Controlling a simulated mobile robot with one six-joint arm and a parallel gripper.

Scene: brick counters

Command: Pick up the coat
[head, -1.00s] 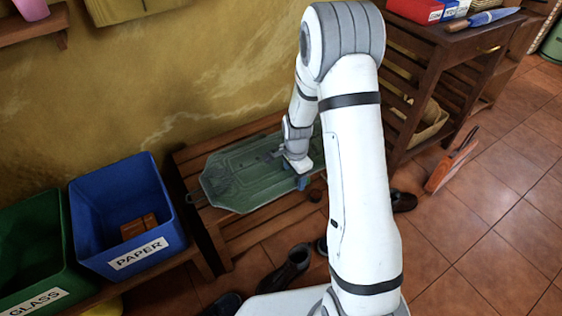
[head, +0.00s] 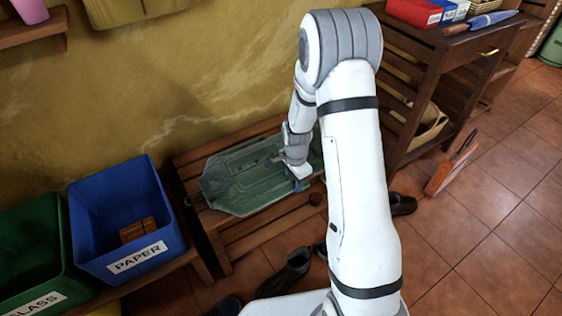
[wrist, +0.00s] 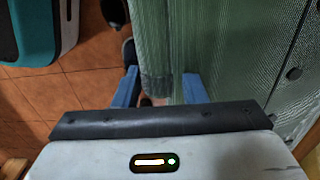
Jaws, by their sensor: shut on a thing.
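The coat (head: 238,185) is a dark green, flat-lying garment on the slatted wooden bench against the wall. My gripper (head: 298,180) is at its right part, near its front edge, and my arm hides part of that end. In the wrist view the coat (wrist: 240,45) fills the right side, and a fold of it lies between the two blue fingers. My gripper (wrist: 161,88) is shut on this fold of the coat.
A blue PAPER bin (head: 125,225) and a green GLASS bin (head: 35,250) stand left of the bench (head: 245,240). Dark shoes (head: 287,272) lie on the floor in front. A wooden shelf unit (head: 440,80) stands right. Tiled floor (head: 500,210) is open at right.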

